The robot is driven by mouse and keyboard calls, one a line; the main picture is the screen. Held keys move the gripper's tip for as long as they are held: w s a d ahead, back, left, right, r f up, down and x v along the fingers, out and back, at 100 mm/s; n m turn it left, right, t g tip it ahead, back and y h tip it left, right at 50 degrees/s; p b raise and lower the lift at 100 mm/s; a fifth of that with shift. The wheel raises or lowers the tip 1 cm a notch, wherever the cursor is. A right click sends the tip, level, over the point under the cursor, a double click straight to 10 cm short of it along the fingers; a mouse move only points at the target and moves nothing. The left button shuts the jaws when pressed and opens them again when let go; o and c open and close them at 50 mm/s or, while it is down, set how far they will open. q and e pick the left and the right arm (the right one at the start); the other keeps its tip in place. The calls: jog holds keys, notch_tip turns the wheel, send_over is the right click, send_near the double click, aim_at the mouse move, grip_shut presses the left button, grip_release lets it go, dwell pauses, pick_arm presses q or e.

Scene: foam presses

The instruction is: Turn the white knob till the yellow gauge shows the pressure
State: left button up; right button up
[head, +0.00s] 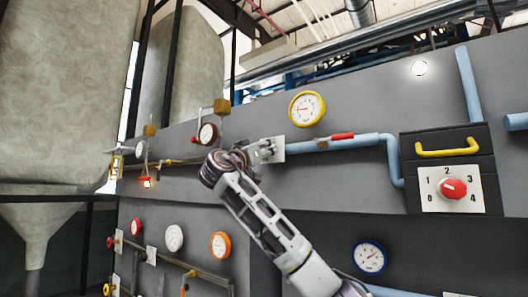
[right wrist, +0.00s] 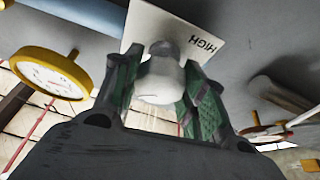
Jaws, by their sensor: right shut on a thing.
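The white knob (right wrist: 160,82) sits on a white plate marked HIGH (right wrist: 198,32) in the right wrist view. My right gripper (right wrist: 163,88) is shut on the knob, with a green-padded finger on each side. In the head view my right gripper (head: 262,151) is at the white plate (head: 278,149) on the grey wall, and the knob is mostly hidden by it. The yellow gauge (head: 306,108) is on the wall above and to the right of the gripper. It also shows in the right wrist view (right wrist: 52,73); its reading is too small to tell. My left gripper is not seen.
A blue pipe (head: 350,140) with a red handle (head: 342,136) runs right of the plate. A panel with a yellow handle (head: 447,148) and a red dial (head: 453,189) is at the right. Several other gauges, such as the orange one (head: 220,245), are on the wall.

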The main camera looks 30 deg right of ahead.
jog(key=shift+f+m+g+b, duration=0.15)
jog(key=shift+m+g+b, duration=0.4)
jog(key=shift+m, duration=0.65)
jog(key=shift+w+m+g+h, duration=0.1)
jog(key=shift+m+g+h, duration=0.4)
jog(key=shift+m, duration=0.7)
jog(key=m+g, duration=0.1)
jog(key=m, duration=0.1)
jog(key=shift+m+g+p, duration=0.25)
jog(key=shift+m+p, duration=0.05)
jog(key=shift+m+g+p, duration=0.9)
jog(key=shift+m+g, duration=0.1)
jog(key=shift+m, duration=1.2)
jog(key=o, duration=1)
jog(key=shift+o, duration=0.2)
jog(key=shift+a, duration=0.15)
